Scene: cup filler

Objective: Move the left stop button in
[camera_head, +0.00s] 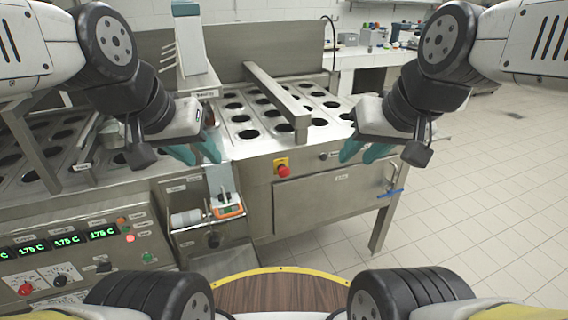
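A red stop button on a yellow base (282,169) sits on the steel front of the machine, near the middle of the view. Another red knob (25,288) sits on a white plate at the lower left of the control panel. My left gripper (197,151) hangs above and left of the yellow-based button, its teal fingers apart and empty. My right gripper (364,151) is to the right of that button, its teal fingers also apart and empty. Neither gripper touches a button.
The machine top has a tray of round holes (240,118) crossed by a steel bar (277,95). A small device with an orange front (226,207) stands in a recess. A blue-handled valve (390,193) juts out at the right. Tiled floor (470,210) is free on the right.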

